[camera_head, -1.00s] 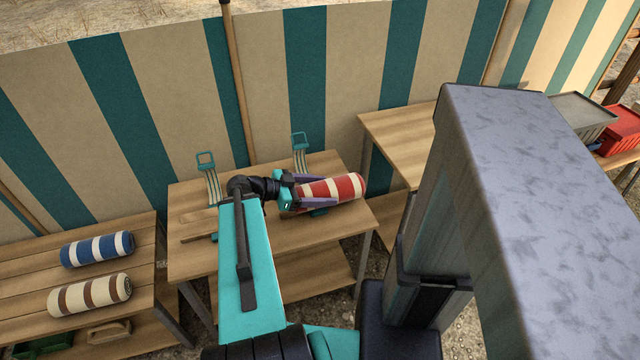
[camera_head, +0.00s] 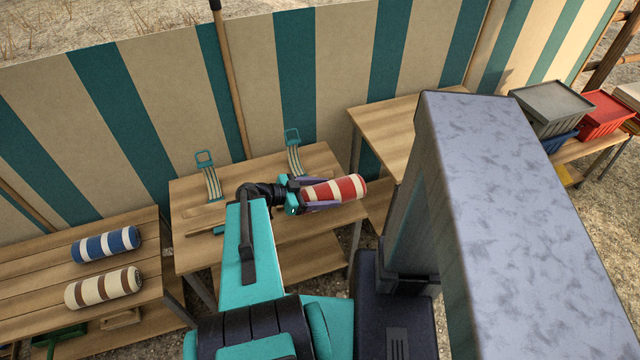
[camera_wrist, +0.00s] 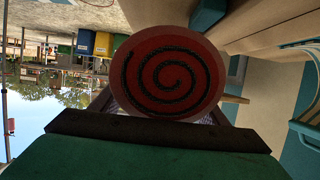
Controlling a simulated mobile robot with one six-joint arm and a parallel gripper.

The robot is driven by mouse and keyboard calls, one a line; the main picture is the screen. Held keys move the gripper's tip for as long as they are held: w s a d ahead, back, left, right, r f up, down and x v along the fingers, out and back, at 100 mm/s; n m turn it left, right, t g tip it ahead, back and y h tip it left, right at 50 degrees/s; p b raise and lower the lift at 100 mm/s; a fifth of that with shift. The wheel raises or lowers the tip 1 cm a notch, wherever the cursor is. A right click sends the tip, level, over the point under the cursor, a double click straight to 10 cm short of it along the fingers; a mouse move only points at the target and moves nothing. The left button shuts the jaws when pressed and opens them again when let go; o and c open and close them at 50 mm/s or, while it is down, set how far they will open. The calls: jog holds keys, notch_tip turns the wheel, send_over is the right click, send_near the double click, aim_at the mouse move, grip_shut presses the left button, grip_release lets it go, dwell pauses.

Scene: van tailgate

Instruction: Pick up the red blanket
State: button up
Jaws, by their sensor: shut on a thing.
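The red blanket (camera_head: 338,188) is a roll with cream stripes. It lies sideways between the fingers of my gripper (camera_head: 322,196), in front of the middle wooden table (camera_head: 290,165) in the head view. My gripper is shut on it. In the wrist view the rolled end of the red blanket (camera_wrist: 172,75) faces the camera as a dark spiral, above the gripper's dark edge. The fingers are mostly hidden there. I cannot tell the exact height of the blanket above the table.
A blue striped roll (camera_head: 106,244) and a brown striped roll (camera_head: 103,288) lie on the left bench. Two teal strapped racks (camera_head: 210,178) stand at the middle table's back. A grey bin (camera_head: 550,108) and a red bin (camera_head: 604,116) stand at right. A striped cloth wall (camera_head: 310,75) runs behind.

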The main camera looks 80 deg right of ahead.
aim_at(333, 198)
jog(key=shift+s+a+r+p, duration=0.2)
jog(key=shift+s+a+p, duration=0.5)
jog(key=shift+p, duration=0.6)
jog(key=shift+s+a+r+p, duration=0.2)
jog(key=shift+s+a+p, duration=0.45)
jog(key=shift+p, duration=0.65)
jog(key=shift+s+a+f+p, duration=0.1)
jog(key=shift+s+a+p, duration=0.05)
jog(key=shift+s+p, duration=0.35)
